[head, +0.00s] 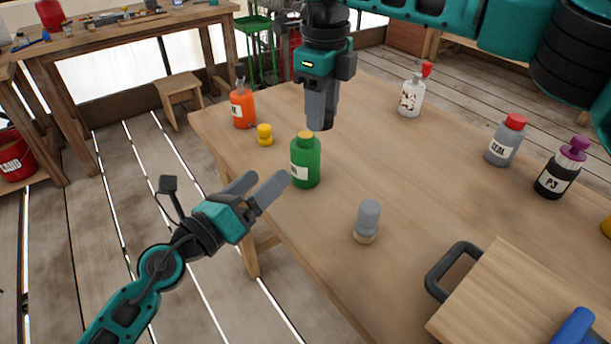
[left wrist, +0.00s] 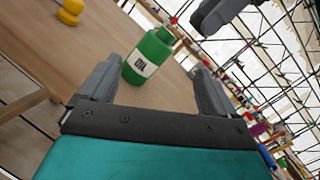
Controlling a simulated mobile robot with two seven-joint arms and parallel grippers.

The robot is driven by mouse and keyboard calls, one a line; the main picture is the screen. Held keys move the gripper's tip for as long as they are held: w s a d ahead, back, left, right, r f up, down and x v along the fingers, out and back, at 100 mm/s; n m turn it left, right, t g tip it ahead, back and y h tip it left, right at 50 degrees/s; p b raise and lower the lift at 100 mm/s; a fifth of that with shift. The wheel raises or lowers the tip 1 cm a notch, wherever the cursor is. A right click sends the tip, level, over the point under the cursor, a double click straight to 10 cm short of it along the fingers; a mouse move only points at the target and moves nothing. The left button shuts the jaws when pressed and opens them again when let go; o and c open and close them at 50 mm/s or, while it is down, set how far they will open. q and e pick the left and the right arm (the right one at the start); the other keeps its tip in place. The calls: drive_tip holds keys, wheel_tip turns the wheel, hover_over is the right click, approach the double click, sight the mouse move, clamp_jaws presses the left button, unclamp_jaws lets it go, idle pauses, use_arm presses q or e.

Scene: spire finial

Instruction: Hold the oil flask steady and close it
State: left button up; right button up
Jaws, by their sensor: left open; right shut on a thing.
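The green oil flask (head: 305,165) stands upright near the table's left edge, with a yellowish top at its neck. It also shows in the left wrist view (left wrist: 150,55), between and beyond my left fingers, its label reading OIL. My left gripper (head: 262,186) is open and empty, pointing at the flask from the left, apart from it. My right gripper (head: 321,112) points down just behind and right of the flask's top. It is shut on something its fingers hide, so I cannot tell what. Part of it shows in the left wrist view (left wrist: 207,22).
On the table (head: 270,210) stand a yellow stopper-like piece (head: 265,135), an orange bottle (head: 242,108), a grey piece with pale base (head: 367,222), a white bottle (head: 411,98), a TEAL bottle (head: 506,140) and a P3 bottle (head: 560,172). A wooden board (head: 515,300) lies front right.

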sight(311, 149)
use_arm(q)
drive_tip(key=m, duration=0.2)
drive_tip(key=w+m+g, duration=0.1)
drive_tip(key=m, duration=0.1)
drive_tip(key=d+m+b, duration=0.1)
drive_tip(key=shift+w+f+m+h, duration=0.25)
drive_tip(key=shift+f+m+h, duration=0.05)
drive_tip(key=shift+f+m, duration=0.1)
use_arm(e)
drive_tip(key=r+m, duration=0.1)
drive_tip(key=w+a+m, duration=0.1)
drive_tip(key=m, duration=0.1)
drive_tip(key=a+r+m, duration=0.1)
drive_tip(key=shift+w+a+r, duration=0.2)
drive_tip(key=shift+w+r, duration=0.1)
drive_tip(key=shift+w, duration=0.05)
use_arm(q)
drive_tip(key=shift+w+m+g, duration=0.15)
drive_tip(key=shift+m+g, duration=0.15)
drive_tip(key=shift+m, duration=0.2)
use_arm(e)
drive_tip(key=shift+w+a+r+m, duration=0.1)
drive_tip(key=shift+a+r+m, duration=0.1)
drive_tip(key=shift+r+m, duration=0.3)
drive_tip(key=shift+f, duration=0.15)
use_arm(q)
drive_tip(key=x, duration=1.2)
drive_tip(key=shift+c, duration=0.3)
